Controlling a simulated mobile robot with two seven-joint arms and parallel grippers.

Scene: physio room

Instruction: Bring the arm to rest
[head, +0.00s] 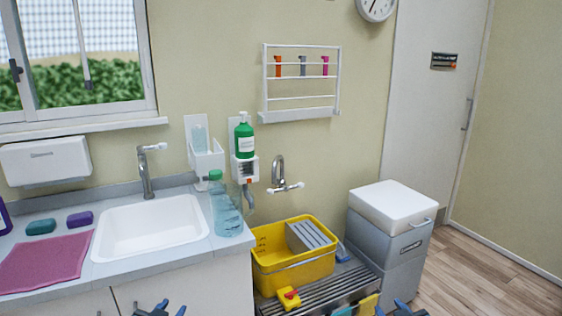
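My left gripper (162,309) shows at the bottom edge, in front of the white cabinet under the sink. Only its dark top and small blue parts are in view. My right gripper (402,310) shows at the bottom edge too, at the right end of the slatted rack and in front of the grey bin. The frame cuts off most of both. I cannot tell whether either is open or shut, and I see nothing held in them.
The counter has a sink (150,230), a pink cloth (45,262) and a clear bottle (226,212). A yellow tub (275,277) stands on the slatted rack (335,288). A grey bin (398,242) with a white lid stands right of it. Wood floor (480,285) at right is clear.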

